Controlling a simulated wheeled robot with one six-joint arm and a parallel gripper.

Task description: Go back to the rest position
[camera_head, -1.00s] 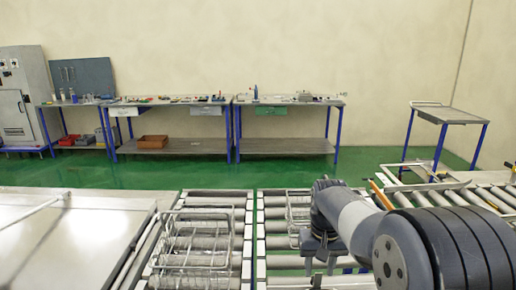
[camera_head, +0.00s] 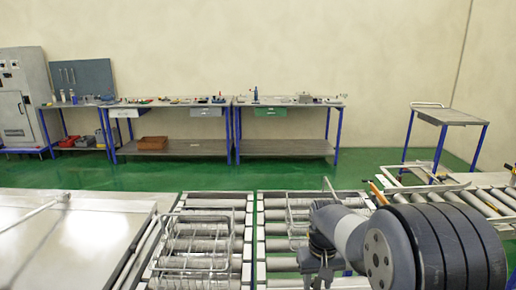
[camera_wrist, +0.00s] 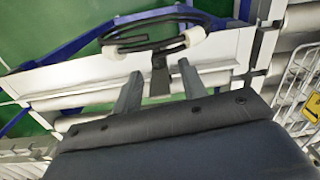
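My gripper (camera_wrist: 158,80) shows in the wrist view with its two grey fingers apart and nothing clasped between them. A dark upright piece and a black looped cable (camera_wrist: 150,38) with white ends lie beyond the fingertips, in front of a white frame bar. In the head view my arm reaches in from the lower right, and my gripper (camera_head: 318,272) hangs over the right roller lane, partly cut off by the bottom edge and the arm.
A wire basket (camera_head: 195,245) stands on the left roller lane (camera_head: 215,200). Another wire frame (camera_head: 298,215) is partly hidden behind my arm. Workbenches (camera_head: 285,147) line the back wall. A small cart (camera_head: 448,117) stands at the right. Green floor is clear between them.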

